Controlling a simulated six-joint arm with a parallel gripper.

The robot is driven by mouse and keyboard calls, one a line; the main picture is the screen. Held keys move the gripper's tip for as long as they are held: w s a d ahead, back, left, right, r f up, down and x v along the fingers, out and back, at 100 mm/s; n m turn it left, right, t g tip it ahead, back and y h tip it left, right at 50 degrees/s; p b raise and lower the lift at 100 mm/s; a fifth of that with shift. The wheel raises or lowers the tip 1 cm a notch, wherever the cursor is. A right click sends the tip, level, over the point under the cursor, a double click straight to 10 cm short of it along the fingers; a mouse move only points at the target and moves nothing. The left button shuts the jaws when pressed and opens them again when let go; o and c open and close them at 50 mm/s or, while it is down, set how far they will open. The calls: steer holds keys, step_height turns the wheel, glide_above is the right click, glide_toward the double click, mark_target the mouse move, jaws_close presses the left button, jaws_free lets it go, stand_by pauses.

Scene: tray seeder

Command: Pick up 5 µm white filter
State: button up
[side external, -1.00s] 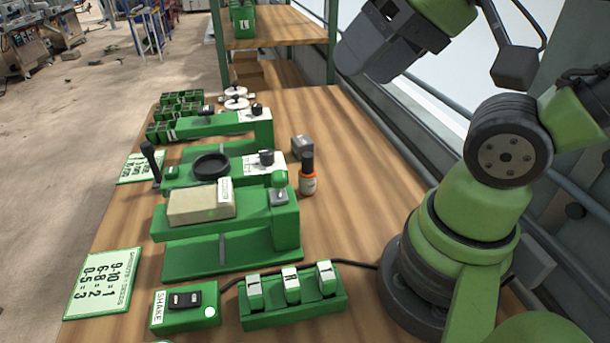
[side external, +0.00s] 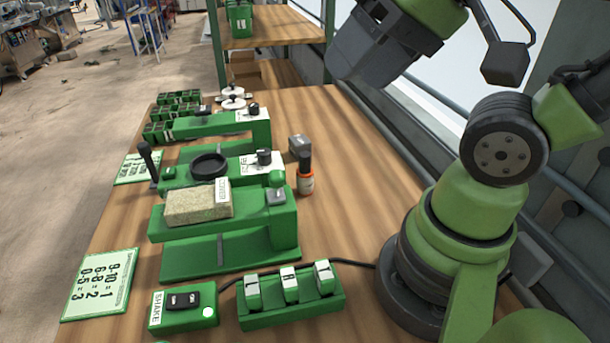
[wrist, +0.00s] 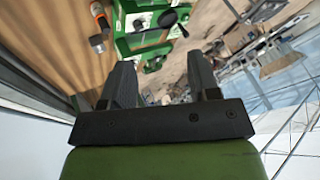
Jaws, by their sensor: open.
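My gripper (side external: 340,74) is raised high above the back right of the bench, well apart from everything on it. In the wrist view my gripper (wrist: 160,60) is open, with nothing between its two dark fingers. Two white discs with dark knobs (side external: 233,103) lie near the back of the bench. Three small white-topped green pieces (side external: 290,284) stand in a green rack (side external: 300,315) at the front. No 5 µm marking is readable, so I cannot tell which thing is the filter.
A green stand holds a speckled beige block (side external: 197,206). Behind it is a black round dish (side external: 209,166). An orange-and-black bottle (side external: 305,182) stands to the right. A SHAKE switch box (side external: 184,307) is at the front. The right-middle wood is clear.

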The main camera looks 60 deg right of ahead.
steer(key=w+f+m+g+y, duration=0.3)
steer(key=f+m+g+y, duration=0.1)
steer(key=f+m, duration=0.2)
steer(key=m+t+h, duration=0.2)
steer(key=m+t, duration=0.8)
steer(key=m, duration=1.2)
glide_toward(304, 154)
step_height(304, 154, down, 2)
steer(key=w, duration=0.3)
steer(key=shift+a+x, duration=0.2)
steer(key=shift+x, duration=1.5)
steer(key=shift+a+x, duration=0.2)
steer(key=shift+x, duration=1.55)
steer(key=shift+s, duration=0.15)
steer(key=c, duration=1)
